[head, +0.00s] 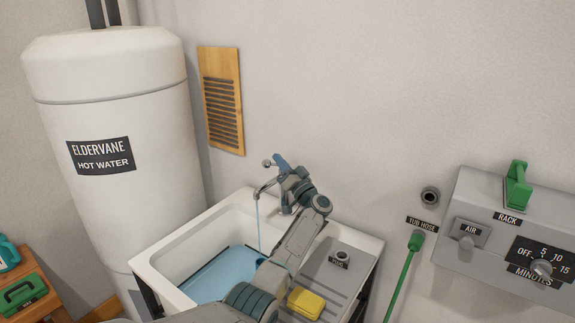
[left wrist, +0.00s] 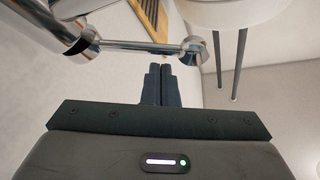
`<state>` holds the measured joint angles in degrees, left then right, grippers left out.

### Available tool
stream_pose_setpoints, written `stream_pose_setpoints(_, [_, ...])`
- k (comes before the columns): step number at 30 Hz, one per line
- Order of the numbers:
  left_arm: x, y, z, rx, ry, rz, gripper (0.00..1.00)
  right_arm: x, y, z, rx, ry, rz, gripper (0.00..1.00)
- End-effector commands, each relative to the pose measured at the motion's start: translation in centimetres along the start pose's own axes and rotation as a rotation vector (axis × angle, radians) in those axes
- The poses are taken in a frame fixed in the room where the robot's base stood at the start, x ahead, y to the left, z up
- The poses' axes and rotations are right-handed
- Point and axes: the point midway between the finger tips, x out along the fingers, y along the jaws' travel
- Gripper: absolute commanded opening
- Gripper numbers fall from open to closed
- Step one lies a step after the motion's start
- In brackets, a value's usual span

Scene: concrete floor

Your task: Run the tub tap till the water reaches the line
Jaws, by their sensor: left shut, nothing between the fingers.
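The white tub (head: 160,262) stands below the wall, with blue water (head: 222,275) in it. A thin stream (head: 258,222) falls from the chrome tap's spout (head: 264,187) into the water. A dark line (head: 238,250) shows along the tub's inner wall close to the water's edge; my arm hides part of the tub, so the exact gap is unclear. My left gripper (head: 281,162) is shut and empty at the tap. In the left wrist view its fingers (left wrist: 161,84) are beside the chrome lever (left wrist: 140,46) with its ball end (left wrist: 193,50); I cannot tell if they touch. My right gripper is out of view.
A white hot water tank (head: 120,190) stands left of the tub. A yellow sponge (head: 306,303) and a plug (head: 342,256) lie on the drainboard. A green hose (head: 402,275) and a grey control box (head: 500,235) are on the right wall. A wooden vent (head: 222,100) is above.

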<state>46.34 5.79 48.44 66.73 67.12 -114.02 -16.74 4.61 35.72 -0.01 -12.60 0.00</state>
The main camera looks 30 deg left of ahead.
Motion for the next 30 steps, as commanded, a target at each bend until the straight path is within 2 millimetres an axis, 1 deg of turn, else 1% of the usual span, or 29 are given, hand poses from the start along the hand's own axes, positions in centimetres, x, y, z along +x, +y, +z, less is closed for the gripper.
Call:
stream_pose_setpoints(1, [-0.2, 0.1, 0.5, 0.0, 0.0, 0.0, 0.0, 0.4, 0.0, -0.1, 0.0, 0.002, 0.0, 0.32])
stream_pose_setpoints(3, [-0.3, 0.0, 0.8, 0.0, 0.0, 0.0, 0.0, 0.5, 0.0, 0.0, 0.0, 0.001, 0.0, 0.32])
stream_pose_setpoints(14, [-0.3, 0.0, 0.9, -0.001, 0.0, 0.0, 0.0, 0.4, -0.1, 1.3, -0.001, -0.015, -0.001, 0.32])
stream_pose_setpoints(16, [-0.5, 0.1, 1.1, -0.008, -0.001, -0.005, 0.0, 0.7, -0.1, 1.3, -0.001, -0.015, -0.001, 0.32])
stream_pose_setpoints(21, [-0.9, 0.2, 2.0, -0.074, -0.002, -0.044, 0.0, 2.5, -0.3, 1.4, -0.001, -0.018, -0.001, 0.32])
stream_pose_setpoints(23, [-1.1, 0.2, 2.2, -0.099, -0.001, -0.058, 0.0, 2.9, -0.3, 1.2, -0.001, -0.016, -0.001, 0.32])
stream_pose_setpoints(25, [-1.2, 0.0, 2.3, -0.109, -0.001, -0.065, 0.0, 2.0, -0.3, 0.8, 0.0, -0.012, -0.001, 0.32])
stream_pose_setpoints(26, [-1.2, 0.0, 2.4, -0.108, 0.0, -0.064, 0.0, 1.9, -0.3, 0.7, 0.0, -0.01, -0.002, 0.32])
stream_pose_setpoints(30, [-1.4, 0.1, 2.6, -0.11, 0.0, -0.065, 0.0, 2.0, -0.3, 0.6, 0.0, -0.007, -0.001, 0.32])
